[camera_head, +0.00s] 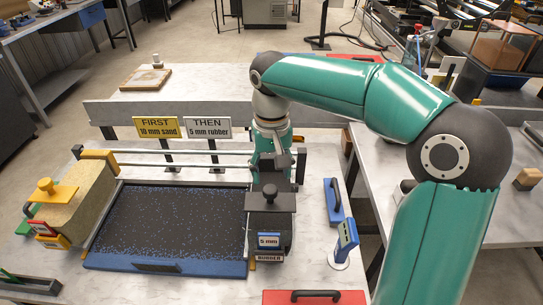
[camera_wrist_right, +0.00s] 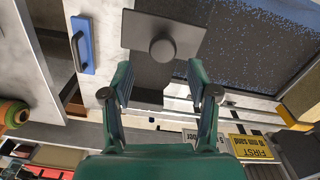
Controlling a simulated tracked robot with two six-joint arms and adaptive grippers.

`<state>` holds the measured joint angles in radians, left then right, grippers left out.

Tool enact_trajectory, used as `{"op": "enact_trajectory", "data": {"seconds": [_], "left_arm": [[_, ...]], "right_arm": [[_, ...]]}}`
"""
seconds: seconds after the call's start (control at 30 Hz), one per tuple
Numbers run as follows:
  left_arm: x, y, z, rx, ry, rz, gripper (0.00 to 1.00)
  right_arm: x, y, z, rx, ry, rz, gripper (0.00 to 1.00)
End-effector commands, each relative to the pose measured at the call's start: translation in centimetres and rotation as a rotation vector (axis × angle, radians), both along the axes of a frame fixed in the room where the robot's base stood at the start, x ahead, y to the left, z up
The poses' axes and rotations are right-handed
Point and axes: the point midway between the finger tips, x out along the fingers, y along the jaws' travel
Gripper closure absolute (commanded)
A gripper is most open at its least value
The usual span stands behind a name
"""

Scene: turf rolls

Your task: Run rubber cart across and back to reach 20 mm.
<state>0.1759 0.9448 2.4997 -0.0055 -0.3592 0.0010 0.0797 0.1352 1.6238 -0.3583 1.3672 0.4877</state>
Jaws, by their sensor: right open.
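The dark rubber cart (camera_head: 270,222), marked 5 mm and RUBBER, stands at the right end of the tray (camera_head: 160,264). The tray's bed (camera_head: 165,222) is black with scattered blue specks. My right gripper (camera_head: 272,182) points down over the cart, behind its dark knob (camera_head: 270,191). In the right wrist view my right gripper (camera_wrist_right: 163,82) has its fingers spread, with the cart's knob (camera_wrist_right: 163,48) just beyond the tips and nothing between them. The tan sand cart (camera_head: 75,192), with a yellow knob, stands at the tray's left end. My left gripper is not in view.
A yellow sign (camera_head: 157,128) reads FIRST 10 mm sand and a white sign (camera_head: 208,128) reads THEN 5 mm rubber. A blue handled tool (camera_head: 335,202) and a blue gauge (camera_head: 346,238) stand right of the cart. A red handled tool (camera_head: 315,297) lies at the front.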

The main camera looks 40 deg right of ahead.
Motion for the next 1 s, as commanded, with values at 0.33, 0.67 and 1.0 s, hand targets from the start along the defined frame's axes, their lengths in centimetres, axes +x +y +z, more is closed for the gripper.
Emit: {"op": "enact_trajectory", "data": {"seconds": [0.33, 0.67, 1.0], "left_arm": [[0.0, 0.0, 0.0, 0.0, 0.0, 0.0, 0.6], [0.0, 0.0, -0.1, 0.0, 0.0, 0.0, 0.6], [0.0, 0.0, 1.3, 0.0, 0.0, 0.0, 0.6]], "right_arm": [[0.0, 0.0, 4.3, -0.001, 0.0, 0.0, 0.41], [0.0, 0.0, 4.5, 0.0, 0.002, 0.0, 0.41], [0.0, 0.0, 5.8, 0.0, 0.001, -0.001, 0.41]]}}
